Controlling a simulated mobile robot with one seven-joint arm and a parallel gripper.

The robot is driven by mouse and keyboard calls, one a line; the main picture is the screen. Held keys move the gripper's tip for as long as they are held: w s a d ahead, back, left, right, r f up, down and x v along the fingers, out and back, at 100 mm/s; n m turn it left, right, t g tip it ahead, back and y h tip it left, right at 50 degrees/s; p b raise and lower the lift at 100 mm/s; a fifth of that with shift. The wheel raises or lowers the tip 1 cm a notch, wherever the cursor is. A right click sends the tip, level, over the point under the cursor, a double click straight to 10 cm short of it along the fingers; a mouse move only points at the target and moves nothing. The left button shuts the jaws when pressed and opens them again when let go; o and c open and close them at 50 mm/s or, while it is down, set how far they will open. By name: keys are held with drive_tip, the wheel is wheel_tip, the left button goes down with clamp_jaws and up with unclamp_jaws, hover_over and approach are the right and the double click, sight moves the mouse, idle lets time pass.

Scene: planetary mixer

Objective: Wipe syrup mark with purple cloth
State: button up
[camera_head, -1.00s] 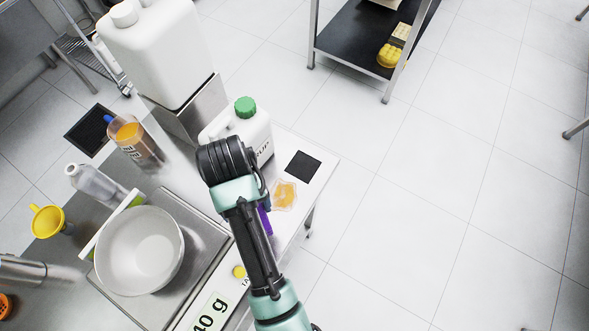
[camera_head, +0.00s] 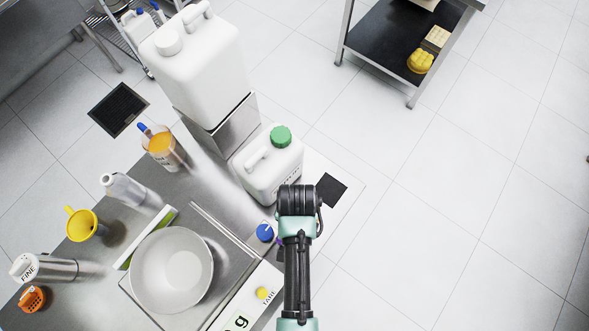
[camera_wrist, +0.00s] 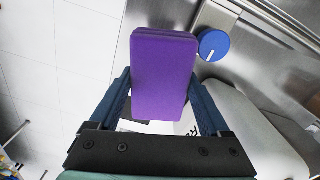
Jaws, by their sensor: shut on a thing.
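The purple cloth (camera_wrist: 164,75) is a folded block between the fingers of my gripper (camera_wrist: 160,92) in the wrist view. The gripper is shut on it. In the head view my arm hides the gripper, and only a sliver of purple (camera_head: 280,242) shows beside it. The syrup mark cannot be made out now; my arm covers much of that white surface in the head view. I cannot tell whether the cloth touches the surface.
A white jug with a green cap (camera_head: 281,137) stands close to my arm. A grey bowl (camera_head: 172,270) sits on the scale at left, near a blue knob (camera_head: 265,232). A black square (camera_head: 331,189) lies to the right.

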sight(320, 202)
drive_tip(key=shift+s+f+b, duration=0.15)
drive_tip(key=shift+f+b, duration=0.8)
wheel_tip(320, 202, down, 4)
drive_tip(key=b, duration=0.4)
drive_tip(key=shift+f, duration=0.1)
drive_tip(key=shift+f+b, duration=0.75)
drive_tip(key=shift+f, duration=0.25)
drive_tip(key=shift+w+d+r, duration=0.1)
drive_tip(key=shift+w+d, duration=0.5)
drive_tip(key=shift+w, duration=0.2)
drive_tip(key=shift+w+d+r, duration=0.1)
drive_tip(key=shift+w+d, duration=0.45)
drive_tip(key=shift+w, duration=0.2)
drive_tip(key=shift+w+d+f+b, duration=0.15)
drive_tip(key=shift+w+d+b, duration=0.3)
drive_tip(key=shift+w, duration=0.2)
drive_tip(key=shift+w+d+f+b, duration=0.1)
drive_tip(key=shift+w+d+b, duration=0.2)
drive_tip(key=shift+w+d, duration=0.25)
drive_tip(key=shift+w+d+r+b, duration=0.1)
drive_tip(key=shift+w+d+b, duration=0.1)
drive_tip(key=shift+w+d, duration=0.3)
drive_tip(key=shift+w+d+f+b, duration=0.1)
drive_tip(key=shift+w+d+b, duration=0.2)
drive_tip(key=shift+w, duration=0.4)
drive_tip(key=shift+w+d+r+b, duration=0.15)
drive_tip(key=shift+w+d, duration=0.25)
drive_tip(key=shift+w, duration=0.2)
